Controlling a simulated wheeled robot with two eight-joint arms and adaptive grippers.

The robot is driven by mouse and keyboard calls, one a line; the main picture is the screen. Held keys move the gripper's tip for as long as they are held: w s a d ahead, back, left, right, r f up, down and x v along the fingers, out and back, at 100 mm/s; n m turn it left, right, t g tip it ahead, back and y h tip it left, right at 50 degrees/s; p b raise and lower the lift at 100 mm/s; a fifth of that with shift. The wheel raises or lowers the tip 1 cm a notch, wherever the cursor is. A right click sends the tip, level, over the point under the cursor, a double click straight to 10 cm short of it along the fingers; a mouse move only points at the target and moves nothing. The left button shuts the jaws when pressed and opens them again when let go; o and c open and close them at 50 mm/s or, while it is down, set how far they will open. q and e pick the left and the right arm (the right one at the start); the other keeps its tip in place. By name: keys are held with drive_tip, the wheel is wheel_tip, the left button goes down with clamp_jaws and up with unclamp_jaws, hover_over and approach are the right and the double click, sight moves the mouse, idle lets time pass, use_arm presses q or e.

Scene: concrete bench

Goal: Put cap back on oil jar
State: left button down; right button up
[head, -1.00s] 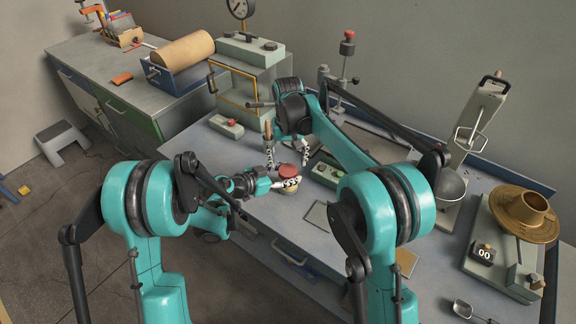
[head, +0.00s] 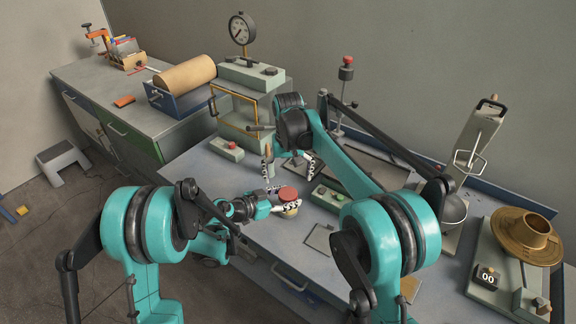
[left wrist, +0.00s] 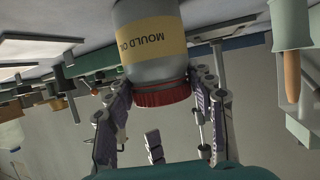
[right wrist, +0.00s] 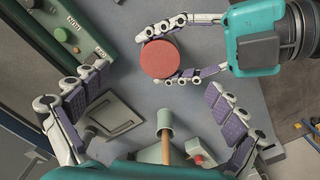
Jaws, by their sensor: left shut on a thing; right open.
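The oil jar (left wrist: 155,55) is pale grey with a yellow label reading "MOULD O…", appearing upside down in the left wrist view. Its red cap (left wrist: 161,94) sits at the jar's mouth; whether it is screwed down I cannot tell. The cap (head: 288,193) also shows in the head view and from above in the right wrist view (right wrist: 160,59). My left gripper (head: 287,208) is shut on the jar, its fingers on both sides just around the cap. My right gripper (head: 289,171) is open and empty, behind the jar; its fingers (right wrist: 148,115) are spread wide.
A green button box (head: 328,196) lies right of the jar. A wooden-handled tool (right wrist: 166,135) stands between my right fingers in the right wrist view. A flat grey plate (head: 319,239) lies in front.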

use_arm(q)
drive_tip(key=shift+f, duration=0.1)
use_arm(e)
wheel_tip(320, 180, up, 11)
drive_tip(key=shift+s, duration=0.1)
use_arm(q)
drive_tip(key=c, duration=0.8)
unclamp_jaws()
drive_tip(key=shift+o, duration=1.4)
drive_tip(key=shift+w, duration=0.1)
use_arm(e)
drive_tip(key=shift+f, duration=0.1)
use_arm(q)
drive_tip(key=v, duration=1.2)
